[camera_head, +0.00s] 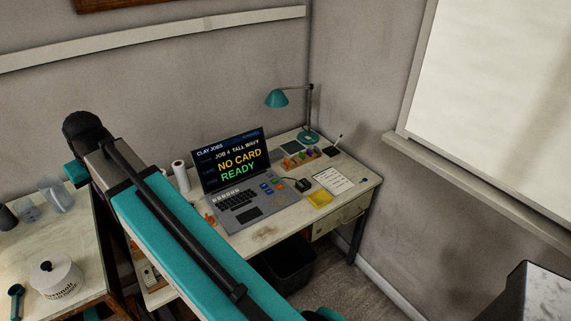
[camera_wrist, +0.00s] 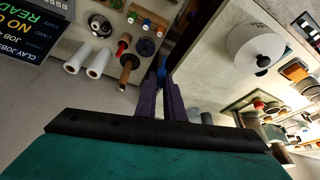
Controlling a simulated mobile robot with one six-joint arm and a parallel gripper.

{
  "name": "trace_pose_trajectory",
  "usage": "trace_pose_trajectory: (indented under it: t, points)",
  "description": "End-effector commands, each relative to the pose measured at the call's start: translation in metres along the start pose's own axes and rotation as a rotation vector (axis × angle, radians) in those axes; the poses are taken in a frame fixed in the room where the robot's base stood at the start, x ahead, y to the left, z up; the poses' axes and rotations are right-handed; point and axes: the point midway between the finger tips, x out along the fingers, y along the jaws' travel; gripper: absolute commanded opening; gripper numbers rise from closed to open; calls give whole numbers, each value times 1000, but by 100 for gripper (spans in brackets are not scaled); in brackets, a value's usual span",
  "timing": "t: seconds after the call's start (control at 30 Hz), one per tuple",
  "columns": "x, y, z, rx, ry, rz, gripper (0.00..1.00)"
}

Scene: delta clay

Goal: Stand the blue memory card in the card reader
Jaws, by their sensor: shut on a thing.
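In the wrist view my gripper (camera_wrist: 162,84) points away from the camera with its dark fingers close together. It is shut on a small blue piece, which looks like the blue memory card (camera_wrist: 162,68); only a sliver shows between the fingertips. In the head view my arm crosses the left half and the gripper is hidden. A small black block that looks like the card reader (camera_head: 303,184) sits on the desk right of the laptop (camera_head: 239,182). The laptop screen reads "NO CARD" and "READY". The card is apart from the reader.
The desk (camera_head: 262,233) also holds a rack of coloured pieces (camera_head: 300,159), a yellow tray (camera_head: 320,199), a white note sheet (camera_head: 333,181), a teal lamp (camera_head: 277,98) and a paper roll (camera_head: 181,176). A second table (camera_head: 75,240) at left bears a white round container (camera_head: 56,277).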

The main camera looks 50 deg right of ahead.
Motion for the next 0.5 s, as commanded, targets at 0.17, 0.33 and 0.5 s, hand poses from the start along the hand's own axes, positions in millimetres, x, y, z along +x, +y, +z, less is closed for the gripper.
trace_pose_trajectory:
  t: [0.17, 0.33, 0.5]
  points:
    - [19, 50, -4, 19, -9, 11, 0]
    - [36, 104, -4, 37, -13, 21, 0]
    - [52, 159, 0, 54, -18, 31, 0]
